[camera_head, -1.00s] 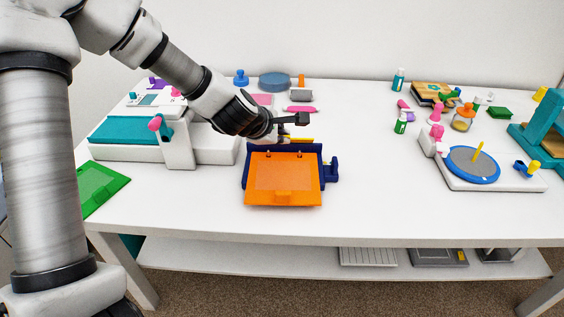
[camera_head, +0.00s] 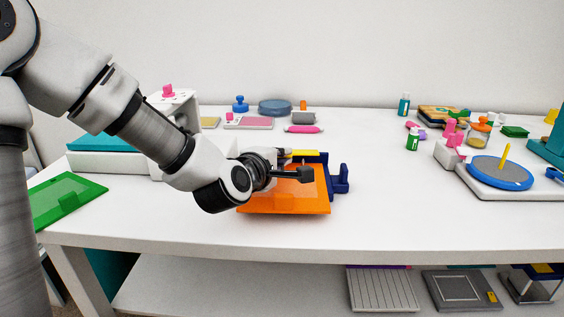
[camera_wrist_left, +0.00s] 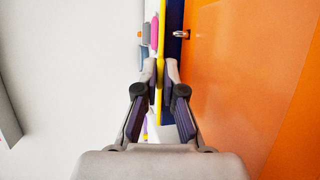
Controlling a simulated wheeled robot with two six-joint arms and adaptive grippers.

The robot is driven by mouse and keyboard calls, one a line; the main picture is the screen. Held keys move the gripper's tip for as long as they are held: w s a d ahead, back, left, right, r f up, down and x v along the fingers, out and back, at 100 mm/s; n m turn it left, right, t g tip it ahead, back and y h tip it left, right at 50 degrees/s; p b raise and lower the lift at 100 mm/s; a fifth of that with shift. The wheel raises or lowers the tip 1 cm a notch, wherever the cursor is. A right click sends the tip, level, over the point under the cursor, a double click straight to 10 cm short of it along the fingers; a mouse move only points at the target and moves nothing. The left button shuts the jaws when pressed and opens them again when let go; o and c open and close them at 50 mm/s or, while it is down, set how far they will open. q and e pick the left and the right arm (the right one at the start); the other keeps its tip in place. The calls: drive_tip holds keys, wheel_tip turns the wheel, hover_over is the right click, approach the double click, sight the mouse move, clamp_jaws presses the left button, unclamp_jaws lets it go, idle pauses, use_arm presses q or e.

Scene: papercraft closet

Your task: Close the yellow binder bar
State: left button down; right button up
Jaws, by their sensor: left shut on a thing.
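The yellow binder bar (camera_head: 304,153) lies along the back edge of the navy binder (camera_head: 341,180), partly behind my gripper in the head view. In the left wrist view the bar (camera_wrist_left: 161,45) runs upright in the picture between the two fingertips. My left gripper (camera_wrist_left: 160,75) is shut on the bar. In the head view the left gripper (camera_head: 282,165) is low over the binder, its tips hidden by its own parts. An orange cover (camera_head: 285,203) lies on the front of the binder; a metal ring (camera_wrist_left: 181,34) shows beside the bar. My right gripper is not in view.
A green sheet (camera_head: 62,198) lies at the left front. A pink roller (camera_head: 303,129) lies behind the binder. A blue-rimmed turntable (camera_head: 500,173) stands at the right. The white table is clear between binder and turntable.

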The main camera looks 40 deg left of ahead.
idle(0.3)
use_arm(q)
drive_tip(key=c, duration=1.3)
unclamp_jaws()
